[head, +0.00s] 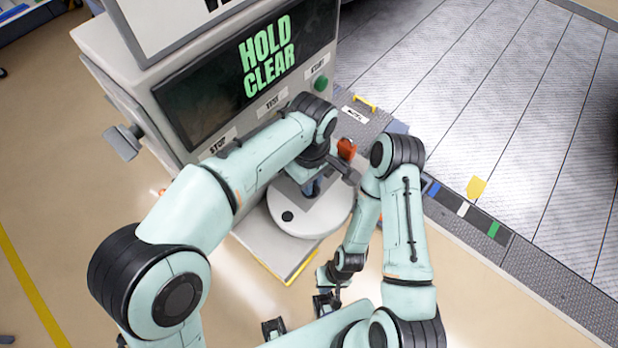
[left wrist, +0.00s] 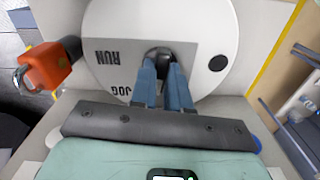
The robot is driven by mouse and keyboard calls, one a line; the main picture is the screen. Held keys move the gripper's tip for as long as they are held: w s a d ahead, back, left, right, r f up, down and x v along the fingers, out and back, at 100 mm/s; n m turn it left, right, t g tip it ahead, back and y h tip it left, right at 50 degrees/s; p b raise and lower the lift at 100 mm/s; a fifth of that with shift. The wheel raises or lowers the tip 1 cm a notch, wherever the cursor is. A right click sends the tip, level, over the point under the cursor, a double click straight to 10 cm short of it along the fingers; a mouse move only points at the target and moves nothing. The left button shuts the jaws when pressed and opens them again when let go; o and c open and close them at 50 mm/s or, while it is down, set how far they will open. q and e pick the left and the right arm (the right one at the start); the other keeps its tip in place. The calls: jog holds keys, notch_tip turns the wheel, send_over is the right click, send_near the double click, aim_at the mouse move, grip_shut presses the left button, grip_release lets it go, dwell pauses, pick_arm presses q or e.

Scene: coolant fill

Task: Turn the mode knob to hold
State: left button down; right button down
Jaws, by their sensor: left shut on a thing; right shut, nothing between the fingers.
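The mode knob (left wrist: 158,54) is dark and sits at the middle of a white round dial (left wrist: 110,22) in the left wrist view. RUN and JOG are printed upside down on its grey plate, and a black dot marks the dial's right side. My left gripper (left wrist: 166,70) is shut on the knob, its blue fingers covering most of it. In the head view, the dial (head: 318,217) shows below my left gripper (head: 313,188), and the knob is hidden. A HOLD label is not visible on the dial. My right gripper (head: 327,300) is low, apart from the dial, and shut empty.
The machine's screen (head: 245,75) reads HOLD CLEAR in green. A green button (head: 321,84) sits beside the START label. An orange padlock (head: 346,149) hangs close to my left wrist; it also shows in the left wrist view (left wrist: 50,75). A ribbed metal floor (head: 500,110) lies right.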

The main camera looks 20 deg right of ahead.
pick_arm(q)
jog(key=shift+n, duration=0.9)
jog(key=c, duration=1.1)
grip_release()
